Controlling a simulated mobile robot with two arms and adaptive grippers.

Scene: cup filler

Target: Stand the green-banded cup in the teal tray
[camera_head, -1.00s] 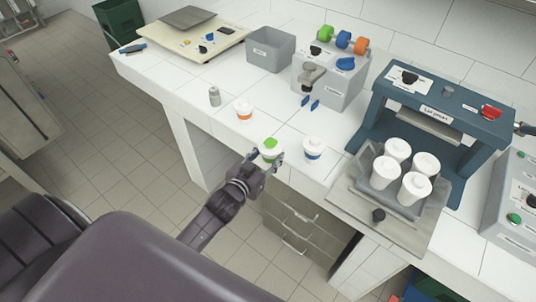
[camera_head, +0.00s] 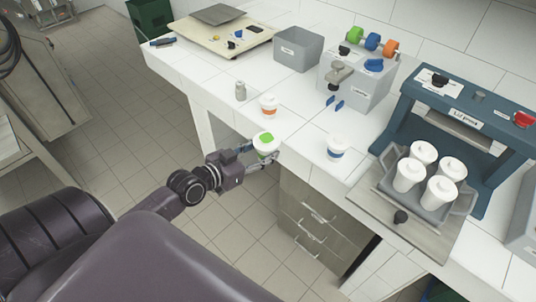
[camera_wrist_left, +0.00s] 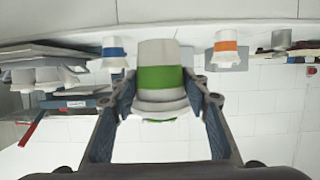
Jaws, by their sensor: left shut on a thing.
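The green-banded cup (camera_head: 265,140) is white with a green patch on its lid, at the counter's front edge. My left gripper (camera_head: 260,154) is shut on it from the front left and holds it about upright. In the left wrist view, which is upside down, the cup (camera_wrist_left: 160,55) stands between the two fingers (camera_wrist_left: 162,97), its green band showing and its lid toward the bottom of the picture. I cannot tell for sure whether its base is clear of the counter. I cannot make out a teal tray. My right gripper is not in view.
A blue-banded cup (camera_head: 338,147) stands to the right and an orange-banded cup (camera_head: 268,106) behind. A small grey cylinder (camera_head: 240,90) is near it. A blue press (camera_head: 462,120) with a grey tray (camera_head: 425,222) of white cups stands at right. A grey bin (camera_head: 297,50) is behind.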

